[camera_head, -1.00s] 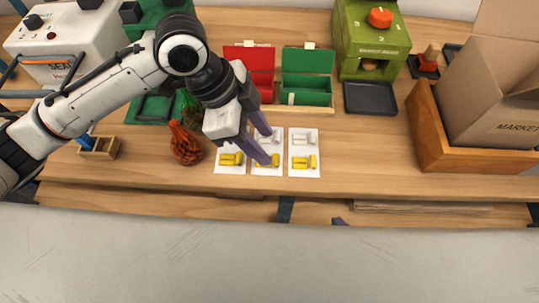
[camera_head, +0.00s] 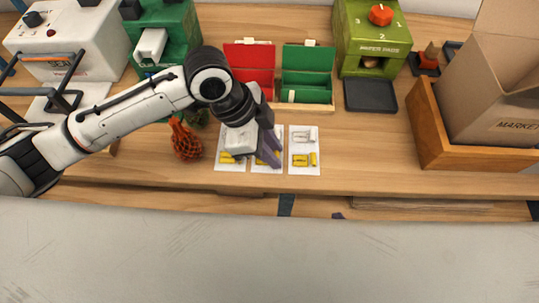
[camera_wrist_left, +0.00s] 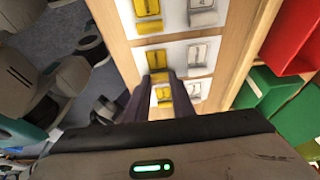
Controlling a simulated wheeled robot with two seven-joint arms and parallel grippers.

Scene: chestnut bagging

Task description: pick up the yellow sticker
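Three white sheets lie side by side on the table, each with pale and yellow stickers. My left gripper (camera_head: 268,150) points down at the middle sheet (camera_head: 278,170) and covers most of it. Its fingers are apart. In the left wrist view a yellow sticker (camera_wrist_left: 163,94) shows between the fingertips; I cannot tell whether they touch it. Other yellow stickers are the one on the right sheet (camera_head: 300,160) and one partly hidden on the left sheet (camera_head: 228,158). Of my right gripper only a small purple tip (camera_head: 338,216) shows at the table's front edge.
A red net bag (camera_head: 186,142) stands left of the sheets. A red box (camera_head: 252,80) and a green box (camera_head: 306,90) stand behind them. A dark tray (camera_head: 370,97) and a wooden crate (camera_head: 428,130) are to the right. The table between sheets and crate is clear.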

